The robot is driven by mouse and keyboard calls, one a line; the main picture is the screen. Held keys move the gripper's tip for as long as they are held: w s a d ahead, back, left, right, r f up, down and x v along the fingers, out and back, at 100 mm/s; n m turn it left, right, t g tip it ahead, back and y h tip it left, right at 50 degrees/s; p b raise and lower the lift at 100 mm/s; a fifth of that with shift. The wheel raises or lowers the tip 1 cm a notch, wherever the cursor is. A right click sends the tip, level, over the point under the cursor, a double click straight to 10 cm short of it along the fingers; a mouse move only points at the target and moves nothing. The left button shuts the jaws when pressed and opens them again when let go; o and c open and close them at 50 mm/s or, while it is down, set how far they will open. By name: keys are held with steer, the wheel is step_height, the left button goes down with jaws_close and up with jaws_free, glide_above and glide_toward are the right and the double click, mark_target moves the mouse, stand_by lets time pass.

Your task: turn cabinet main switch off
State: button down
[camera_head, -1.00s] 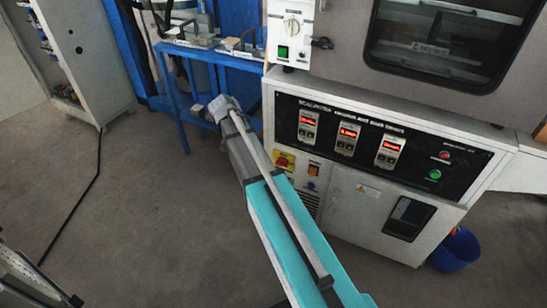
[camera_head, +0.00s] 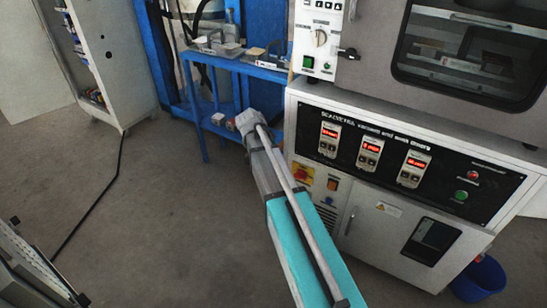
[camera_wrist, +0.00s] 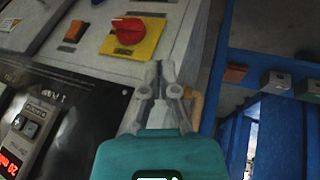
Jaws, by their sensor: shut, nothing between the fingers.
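The cabinet main switch is a red rotary knob (camera_wrist: 128,30) on a yellow plate (camera_wrist: 150,45), at the top of the wrist view. In the head view the red knob (camera_head: 301,172) sits low on the left of the cabinet front. My gripper (camera_wrist: 160,68) is shut and empty. In the wrist view its fingertips appear just below and right of the knob, by the plate's lower edge. I cannot tell whether they touch the panel. In the head view my arm covers the area left of the switch, and the fingers cannot be made out.
An orange rocker switch (camera_head: 332,184) is beside the main switch. The cabinet's black panel (camera_head: 395,155) has several red displays. A blue bench (camera_head: 225,66) stands close on the left, and a blue bucket (camera_head: 481,279) at the lower right. Open floor (camera_head: 165,215) lies left of my arm.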

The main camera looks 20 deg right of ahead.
steer(key=s+d+f+b, duration=0.3)
steer(key=d+f+b, duration=0.2)
steer(key=f+b, duration=0.2)
steer(key=shift+s+d+f, duration=0.3)
steer(key=shift+f, duration=0.2)
steer(key=shift+w+r, duration=0.1)
steer(key=shift+r, duration=0.05)
stand_by(2.3)
steer(key=shift+r+p, duration=0.55)
steer(key=shift+r, duration=0.1)
steer(key=p, duration=1.2)
glide_toward(295, 174)
steer(key=v, duration=0.3)
steer(key=d+v, duration=0.1)
steer(key=v, duration=0.1)
steer(key=shift+w+a+r, duration=0.1)
steer(key=shift+w+r, duration=0.1)
steer(key=shift+r, duration=0.25)
